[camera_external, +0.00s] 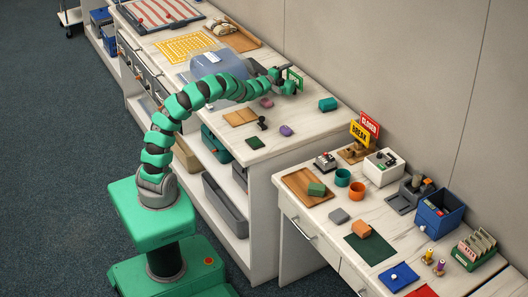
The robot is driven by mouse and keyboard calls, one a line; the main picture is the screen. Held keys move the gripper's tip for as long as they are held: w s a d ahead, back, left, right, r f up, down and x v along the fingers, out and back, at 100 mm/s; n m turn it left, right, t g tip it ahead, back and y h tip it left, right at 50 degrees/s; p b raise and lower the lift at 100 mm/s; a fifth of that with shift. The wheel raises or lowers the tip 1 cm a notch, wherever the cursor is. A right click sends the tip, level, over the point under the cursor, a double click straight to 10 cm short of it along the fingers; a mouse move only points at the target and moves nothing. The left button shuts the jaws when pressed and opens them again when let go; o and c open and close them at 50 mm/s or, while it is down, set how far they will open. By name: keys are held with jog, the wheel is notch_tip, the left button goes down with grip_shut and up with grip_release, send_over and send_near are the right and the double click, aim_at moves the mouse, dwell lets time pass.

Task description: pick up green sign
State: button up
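The green sign (295,78) is upright near the back edge of the higher counter, by the wall. It is small, with pale marks on its face. My gripper (287,85) is at the sign, just to its left and front, and covers part of it. The fingers are too small to show whether they touch the sign or are closed on it. The sign's lower edge is hidden behind the gripper.
Red and yellow signs (360,134) stand on the lower counter.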

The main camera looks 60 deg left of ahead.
jog(key=shift+c, duration=0.8)
